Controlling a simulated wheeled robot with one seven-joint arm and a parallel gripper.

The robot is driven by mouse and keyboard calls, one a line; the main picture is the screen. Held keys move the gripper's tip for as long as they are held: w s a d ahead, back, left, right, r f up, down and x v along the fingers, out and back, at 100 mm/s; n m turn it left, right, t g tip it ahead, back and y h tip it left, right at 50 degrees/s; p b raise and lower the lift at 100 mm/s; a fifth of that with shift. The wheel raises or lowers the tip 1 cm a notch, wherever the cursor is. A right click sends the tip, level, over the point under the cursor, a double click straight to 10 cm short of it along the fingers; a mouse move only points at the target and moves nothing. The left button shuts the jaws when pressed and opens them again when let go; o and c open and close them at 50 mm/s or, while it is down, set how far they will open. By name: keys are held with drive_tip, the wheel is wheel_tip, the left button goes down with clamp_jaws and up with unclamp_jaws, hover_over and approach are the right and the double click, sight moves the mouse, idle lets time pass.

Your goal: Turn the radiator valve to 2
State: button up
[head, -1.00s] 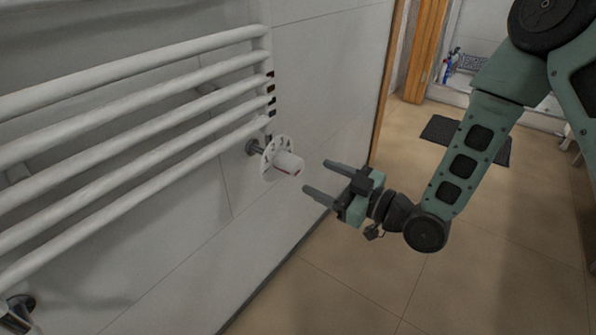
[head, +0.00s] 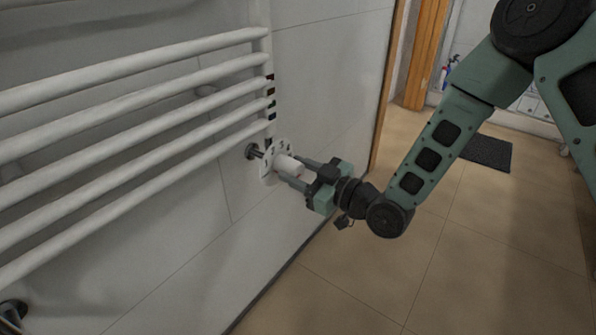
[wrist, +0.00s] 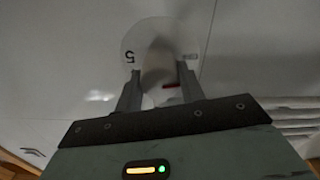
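The radiator valve is a white knob (head: 287,166) with a numbered white dial disc (head: 268,160) behind it, at the right end of the towel radiator. My gripper (head: 299,172) reaches the valve from the right, with its fingers beside the knob. In the wrist view the knob (wrist: 158,70) lies between the two fingertips (wrist: 160,78), which are apart. A red mark (wrist: 171,86) shows near the right finger. A 5 is readable on the disc (wrist: 135,36). The number at the pointer cannot be read. Contact with the knob is not clear.
White radiator bars (head: 130,105) fill the left side, close to the valve. A tiled wall (head: 325,100) stands behind it. The tiled floor (head: 370,285) is open, with a dark mat (head: 487,152) farther back right.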

drive_tip(key=shift+m, duration=0.3)
drive_tip(key=m+p, duration=0.2)
drive_tip(key=m, duration=0.1)
drive_tip(key=shift+r, duration=0.1)
drive_tip(key=m+p, duration=0.2)
drive_tip(key=m, duration=0.3)
drive_tip(key=m+p, duration=0.2)
drive_tip(key=m, duration=0.1)
drive_tip(key=shift+d+m, duration=0.1)
drive_tip(key=shift+m, duration=0.2)
drive_tip(key=shift+f+m+p, duration=0.2)
drive_tip(key=shift+m+p, duration=0.45)
drive_tip(key=shift+m, duration=1.15)
drive_tip(key=o, duration=1)
